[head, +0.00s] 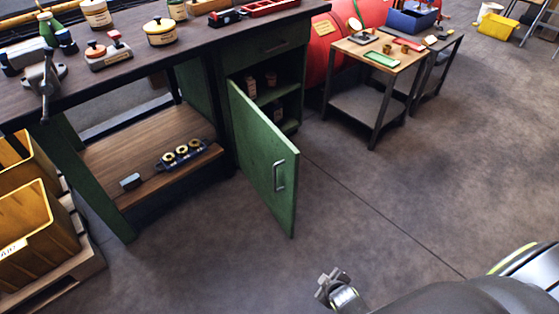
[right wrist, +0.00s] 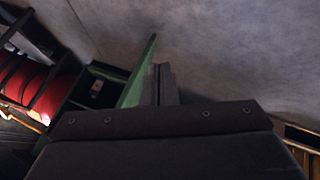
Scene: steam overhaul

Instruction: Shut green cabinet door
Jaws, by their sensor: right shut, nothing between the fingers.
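The green cabinet door (head: 262,155) stands wide open, swung out from its left edge over the floor. My right gripper (head: 328,287) is shut and empty, low in the head view, to the right of and nearer than the door's free edge, with a gap in that view. In the right wrist view the door (right wrist: 138,75) appears as a thin green panel just left of the shut fingers (right wrist: 164,84). My left gripper is not in view.
A dark workbench top (head: 205,40) with pots and tools runs above the cabinet. A lower wooden shelf (head: 110,152) is left of the door. Yellow bins (head: 35,225) stand at far left. A small side table (head: 345,47) stands behind right. The floor right of the door is clear.

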